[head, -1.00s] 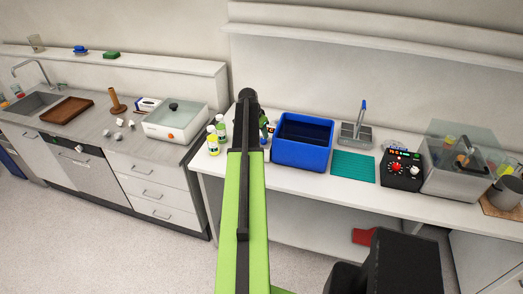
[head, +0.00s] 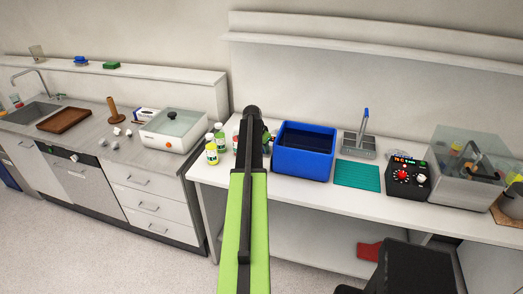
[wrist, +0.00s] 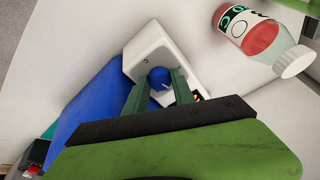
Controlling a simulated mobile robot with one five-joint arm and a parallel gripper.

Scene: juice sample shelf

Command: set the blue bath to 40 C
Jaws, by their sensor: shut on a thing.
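The blue bath (head: 304,165) is an open blue tub with dark contents on the white bench in the head view. In the wrist view its blue wall (wrist: 95,105) runs beside a white control box (wrist: 150,48). A round blue knob (wrist: 158,77) with a pale pointer mark sits on that box. My gripper (wrist: 160,82) has its two green fingers shut on the knob, one on each side. A small lit display (wrist: 197,96) is partly hidden by the right finger, and I cannot read it. In the head view my arm hides the gripper and knob.
Bottles (head: 211,151) stand left of my arm. A teal mat (head: 357,176), a black unit with a red knob (head: 403,175) and a clear-lidded bath (head: 465,170) are right of the tub.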

